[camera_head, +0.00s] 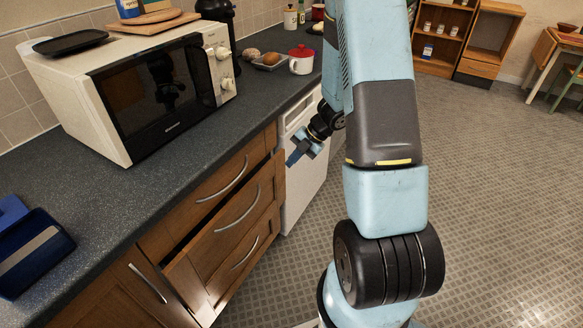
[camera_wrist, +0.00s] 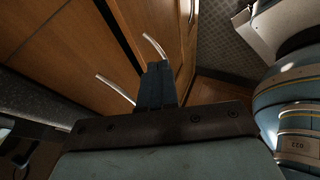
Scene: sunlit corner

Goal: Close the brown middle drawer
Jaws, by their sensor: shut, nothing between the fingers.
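The brown middle drawer (camera_head: 225,228) is in the wooden cabinet under the counter. Its front stands out from the cabinet, with a dark gap along its upper edge, so it is partly open. Its curved metal handle (camera_head: 238,211) faces the room. My gripper (camera_head: 293,158) is to the right of the drawers, near the cabinet's right end and in front of the white appliance. In the wrist view, the fingers (camera_wrist: 155,72) are shut and empty, close to brown drawer fronts with two metal handles. I cannot tell whether they touch a front.
The top drawer (camera_head: 229,168) and bottom drawer (camera_head: 251,252) lie above and below. A white microwave (camera_head: 65,95) stands on the dark counter (camera_head: 200,128). A white appliance (camera_head: 306,182) adjoins the cabinet. The tiled floor (camera_head: 490,200) at right is clear.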

